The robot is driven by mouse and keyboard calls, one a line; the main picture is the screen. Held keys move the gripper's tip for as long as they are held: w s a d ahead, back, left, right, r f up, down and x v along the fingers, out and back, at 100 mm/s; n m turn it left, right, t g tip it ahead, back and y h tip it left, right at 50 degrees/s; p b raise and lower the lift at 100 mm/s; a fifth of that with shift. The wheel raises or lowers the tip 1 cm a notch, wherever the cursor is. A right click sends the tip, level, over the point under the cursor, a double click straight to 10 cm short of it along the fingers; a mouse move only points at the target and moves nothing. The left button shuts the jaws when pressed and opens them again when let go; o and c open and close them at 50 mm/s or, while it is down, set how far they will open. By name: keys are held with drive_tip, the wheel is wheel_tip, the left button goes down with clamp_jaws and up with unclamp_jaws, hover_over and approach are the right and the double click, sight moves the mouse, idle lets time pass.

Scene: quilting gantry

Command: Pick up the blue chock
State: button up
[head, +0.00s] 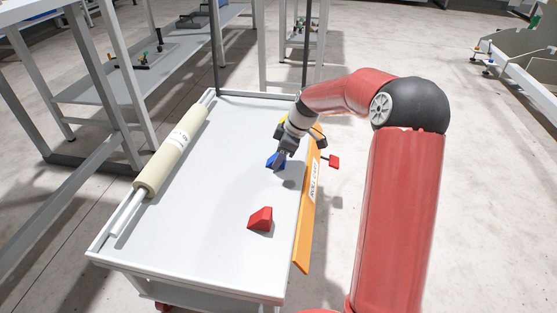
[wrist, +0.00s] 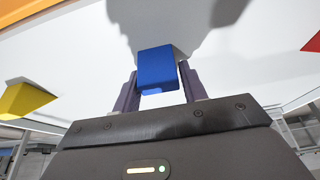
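The blue chock (head: 275,161) is at the right side of the grey cart top (head: 215,190), under my gripper (head: 281,153). In the wrist view the blue chock (wrist: 157,68) sits between the two fingers of my gripper (wrist: 160,82), with a finger against each side. My gripper looks shut on it. A dark shadow lies on the cart top below and to the right of the chock. I cannot tell for sure whether the chock is clear of the surface.
A red chock (head: 261,218) lies nearer on the cart top. A yellow chock (wrist: 24,101) shows at left in the wrist view. A cream roll (head: 170,152) lies along the cart's left side. An orange labelled board (head: 308,220) runs along the right edge. The cart's middle is clear.

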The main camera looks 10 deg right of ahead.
drive_tip(key=c, duration=0.6)
drive_tip(key=shift+r, duration=0.15)
